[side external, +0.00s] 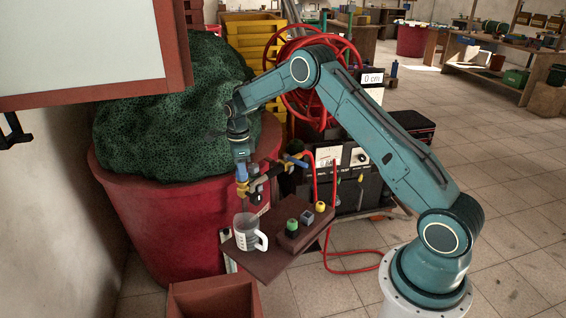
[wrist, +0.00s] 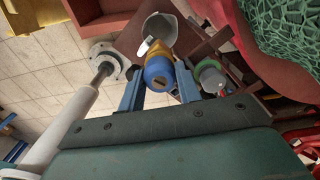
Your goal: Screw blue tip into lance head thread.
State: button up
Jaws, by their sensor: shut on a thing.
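The blue tip (side external: 241,172) is between the fingers of my gripper (side external: 241,165). A yellow, brass-like part (side external: 242,188) sits below it and points down. In the wrist view my gripper (wrist: 158,78) is shut on the blue tip (wrist: 160,70), with the yellow part beyond it. The yellow and dark lance head (side external: 258,187) is just right of my gripper, joined to a fitting with a blue handle (side external: 296,162). I cannot tell whether the tip touches the thread. The jaws partly hide the tip.
A clear measuring jug (side external: 246,236) stands on a brown board below my gripper. Right of it, a brown block (side external: 303,234) holds green, grey-blue and yellow-topped pieces. A red hose (side external: 345,270) loops down to the floor. A red tub (side external: 170,235) with green netting is close behind.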

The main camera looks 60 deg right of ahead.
jog(key=shift+m, duration=0.3)
jog(key=shift+m, duration=0.8)
jog(key=shift+m, duration=0.6)
jog(key=o, duration=0.8)
jog(key=shift+c, duration=0.2)
jog(key=shift+n, duration=0.9)
